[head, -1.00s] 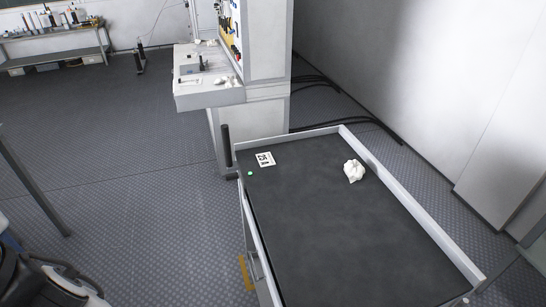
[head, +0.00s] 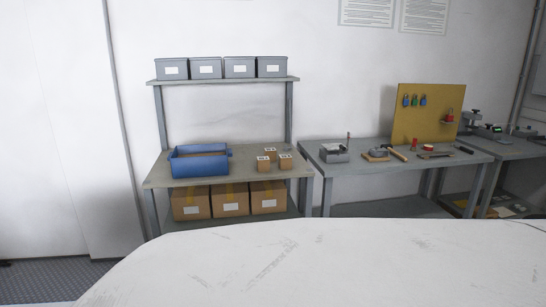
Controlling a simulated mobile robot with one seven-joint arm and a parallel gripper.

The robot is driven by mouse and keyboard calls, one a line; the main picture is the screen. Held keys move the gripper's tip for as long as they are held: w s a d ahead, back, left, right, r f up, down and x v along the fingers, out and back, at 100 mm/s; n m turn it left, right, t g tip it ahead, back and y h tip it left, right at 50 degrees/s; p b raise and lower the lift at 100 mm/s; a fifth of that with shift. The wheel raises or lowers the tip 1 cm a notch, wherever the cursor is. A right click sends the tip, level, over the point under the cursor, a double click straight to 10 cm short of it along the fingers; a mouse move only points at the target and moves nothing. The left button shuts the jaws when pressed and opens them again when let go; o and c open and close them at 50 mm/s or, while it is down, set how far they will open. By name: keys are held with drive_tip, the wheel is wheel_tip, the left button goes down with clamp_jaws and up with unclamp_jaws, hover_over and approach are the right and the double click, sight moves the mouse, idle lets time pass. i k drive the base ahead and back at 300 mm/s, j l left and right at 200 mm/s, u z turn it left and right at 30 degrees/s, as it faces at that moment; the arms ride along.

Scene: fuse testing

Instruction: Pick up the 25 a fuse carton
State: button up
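Three small brown cartons stand together at the right end of the grey shelf bench: a front left one (head: 263,163), a front right one (head: 285,162) and one behind (head: 270,154). Each has a white label on it. The print is too small to read, so I cannot tell which one is the 25 A fuse carton. My gripper is not in view.
A blue bin (head: 200,162) stands left of the cartons on the bench (head: 160,181). Grey bins (head: 206,68) line the upper shelf; large boxes (head: 230,200) sit below. A tool bench (head: 350,168) adjoins right. A white scuffed surface (head: 300,265) spans the foreground.

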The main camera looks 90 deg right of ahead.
sight(284, 160)
drive_tip(key=k+l+z, duration=0.1)
drive_tip(key=k+z, duration=0.4)
drive_tip(key=z, duration=1.35)
drive_tip(key=i+z, duration=0.65)
drive_tip(key=i, duration=1.05)
